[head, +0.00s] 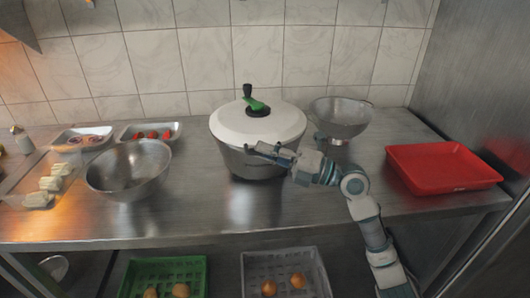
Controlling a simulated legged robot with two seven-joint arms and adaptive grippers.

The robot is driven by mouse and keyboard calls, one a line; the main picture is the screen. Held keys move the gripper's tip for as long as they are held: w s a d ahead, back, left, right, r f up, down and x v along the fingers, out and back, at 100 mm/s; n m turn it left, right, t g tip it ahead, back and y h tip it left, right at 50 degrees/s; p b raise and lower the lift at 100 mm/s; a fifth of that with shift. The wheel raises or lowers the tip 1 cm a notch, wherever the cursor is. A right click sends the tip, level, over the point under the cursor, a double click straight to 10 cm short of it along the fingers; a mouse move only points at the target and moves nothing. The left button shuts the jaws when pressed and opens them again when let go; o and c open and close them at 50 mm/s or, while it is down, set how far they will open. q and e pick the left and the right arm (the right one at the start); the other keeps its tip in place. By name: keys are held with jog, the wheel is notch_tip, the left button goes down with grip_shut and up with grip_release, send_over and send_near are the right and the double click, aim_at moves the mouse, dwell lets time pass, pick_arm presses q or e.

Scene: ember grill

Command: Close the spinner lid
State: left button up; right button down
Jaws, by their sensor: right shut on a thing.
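The salad spinner (242,166) stands on the steel counter at the back middle, with a grey metal-looking bowl. Its white spinner lid (232,122) lies over the bowl's top and looks about level; whether it is fully seated I cannot tell. A black knob and a green piece (256,104) sit on top of the lid. My right gripper (262,149) is at the front of the spinner, at the lid's front edge, shut on that edge. Its fingers hide part of the rim. My left gripper is out of view.
A steel bowl (128,172) stands to the left, a colander (342,118) close on the right. A red tray (442,168) lies further right. Small food trays (150,125) are at the back left. Green (135,278) and grey (282,266) crates are below the counter.

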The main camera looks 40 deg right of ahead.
jog(key=shift+a+f+g, duration=0.3)
jog(key=shift+a+f, duration=0.05)
jog(key=shift+f, duration=0.3)
jog(key=c, duration=1.5)
grip_release()
jog(key=shift+s, duration=0.1)
jog(key=shift+d, duration=0.1)
jog(key=shift+d+r, duration=0.1)
jog(key=shift+r, duration=0.1)
jog(key=shift+s+d+f, duration=0.1)
jog(key=shift+d, duration=0.05)
jog(key=v, duration=1.1)
jog(key=shift+s+f, duration=0.1)
jog(key=shift+s, duration=0.1)
